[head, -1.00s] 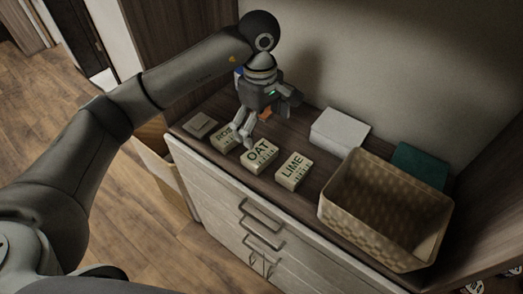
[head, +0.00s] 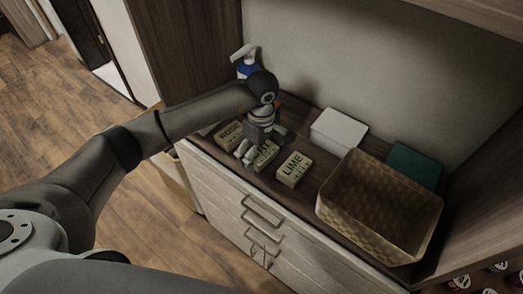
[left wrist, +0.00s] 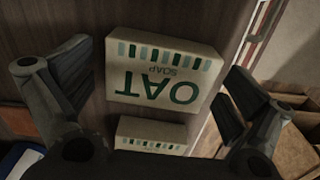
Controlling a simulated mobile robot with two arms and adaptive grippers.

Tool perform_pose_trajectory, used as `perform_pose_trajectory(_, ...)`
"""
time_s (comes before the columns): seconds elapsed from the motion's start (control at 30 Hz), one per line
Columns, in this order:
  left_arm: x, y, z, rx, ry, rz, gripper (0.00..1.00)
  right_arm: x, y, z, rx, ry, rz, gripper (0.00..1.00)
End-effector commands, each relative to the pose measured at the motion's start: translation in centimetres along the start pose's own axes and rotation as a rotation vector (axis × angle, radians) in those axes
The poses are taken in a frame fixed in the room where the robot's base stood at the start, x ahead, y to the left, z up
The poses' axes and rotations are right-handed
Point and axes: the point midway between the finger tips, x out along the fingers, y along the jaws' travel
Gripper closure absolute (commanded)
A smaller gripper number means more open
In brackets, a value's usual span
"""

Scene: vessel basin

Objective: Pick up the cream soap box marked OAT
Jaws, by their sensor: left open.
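The cream soap box marked OAT (left wrist: 163,72) lies on the cabinet top and shows upside down in the left wrist view, with green and pale stripes along one edge. In the head view the OAT box (head: 267,155) is partly covered by my left gripper (head: 256,155). My left gripper is open above it; in the left wrist view its fingers (left wrist: 158,90) stand apart on either side of the box, with gaps to both sides. I cannot tell whether the fingertips are down at box height. My right gripper is not in view.
The LIME box (head: 294,169) lies right of OAT, and another cream box (head: 229,134) lies left. A woven basket (head: 380,205), a white box (head: 338,131) and a teal box (head: 413,165) stand farther right. A spray bottle (head: 247,66) stands behind my arm.

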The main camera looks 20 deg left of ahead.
Motion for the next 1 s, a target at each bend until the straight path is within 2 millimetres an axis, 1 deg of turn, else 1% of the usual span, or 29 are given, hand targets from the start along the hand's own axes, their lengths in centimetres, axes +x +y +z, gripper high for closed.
perform_pose_trajectory(0.2, 0.1, 0.0, 0.0, 0.000, 0.000, 0.000, 0.00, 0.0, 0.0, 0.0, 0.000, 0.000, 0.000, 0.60)
perform_pose_trajectory(0.57, 0.1, 0.0, 0.0, 0.000, -0.001, 0.000, 0.46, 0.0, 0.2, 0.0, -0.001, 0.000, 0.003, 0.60)
perform_pose_trajectory(0.6, 0.1, 0.0, 0.0, 0.000, -0.001, 0.001, 0.47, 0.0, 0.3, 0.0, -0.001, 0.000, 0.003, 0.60)
perform_pose_trajectory(0.87, -0.1, 0.1, 0.0, 0.000, -0.001, 0.002, 0.48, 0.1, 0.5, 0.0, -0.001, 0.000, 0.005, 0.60)
perform_pose_trajectory(1.0, -1.0, 0.1, 0.0, -0.001, -0.001, 0.003, 0.48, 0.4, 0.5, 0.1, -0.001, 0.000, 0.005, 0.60)
